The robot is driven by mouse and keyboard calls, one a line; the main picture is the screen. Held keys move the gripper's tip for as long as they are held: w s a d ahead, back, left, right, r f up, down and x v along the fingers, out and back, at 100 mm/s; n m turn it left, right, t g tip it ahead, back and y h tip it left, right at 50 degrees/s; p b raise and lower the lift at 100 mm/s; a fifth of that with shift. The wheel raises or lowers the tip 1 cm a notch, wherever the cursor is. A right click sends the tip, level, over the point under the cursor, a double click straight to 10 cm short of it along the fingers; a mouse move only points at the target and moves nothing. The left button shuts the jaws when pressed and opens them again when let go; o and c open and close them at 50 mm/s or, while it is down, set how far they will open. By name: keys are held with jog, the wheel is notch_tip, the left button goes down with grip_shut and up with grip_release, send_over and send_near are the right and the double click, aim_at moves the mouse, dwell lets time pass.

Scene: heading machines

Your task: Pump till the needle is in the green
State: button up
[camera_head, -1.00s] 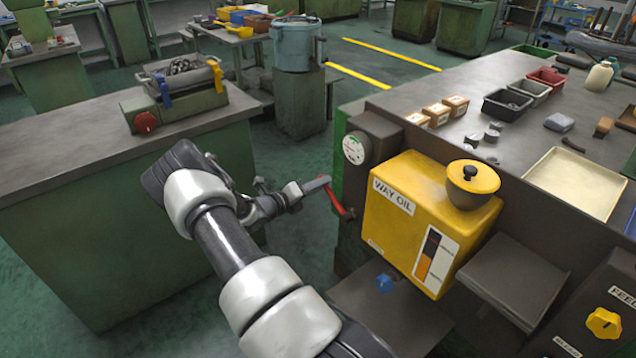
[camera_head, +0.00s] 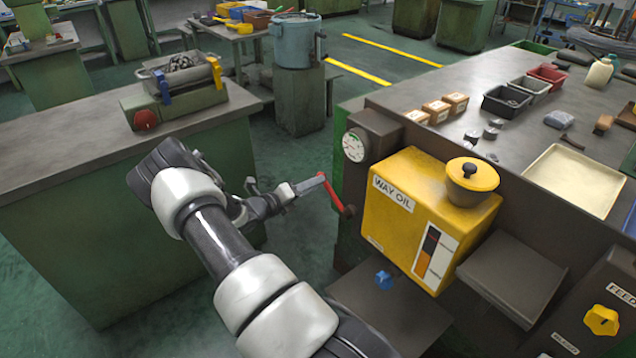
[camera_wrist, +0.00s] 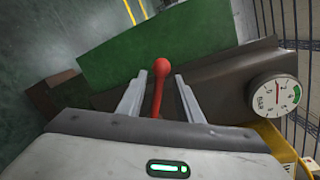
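The yellow way oil unit (camera_head: 412,215) stands at the machine's side. Its red pump lever (camera_head: 331,191) sticks out on the left, its outer end raised. In the head view my gripper (camera_head: 303,187) is at that outer end. In the wrist view the red lever (camera_wrist: 159,95) lies between the two fingers of my gripper (camera_wrist: 160,80), with a gap on each side. The fingers are apart. The round white pressure gauge (camera_head: 354,146) also shows in the wrist view (camera_wrist: 275,97). It has a green band; its needle appears outside the band, but is too small to read surely.
A green bench (camera_head: 75,150) with a vise-like fixture stands left of my arm. A blue knob (camera_head: 384,281) sits below the oil unit, and a dark shelf (camera_head: 512,280) juts out to its right. The machine top holds several small bins, boxes and a cream tray (camera_head: 575,180).

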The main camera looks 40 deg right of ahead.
jog(key=a+r+p, duration=0.1)
jog(key=a+r, duration=0.1)
jog(key=a, duration=1.2)
jog(key=shift+a+r, duration=0.2)
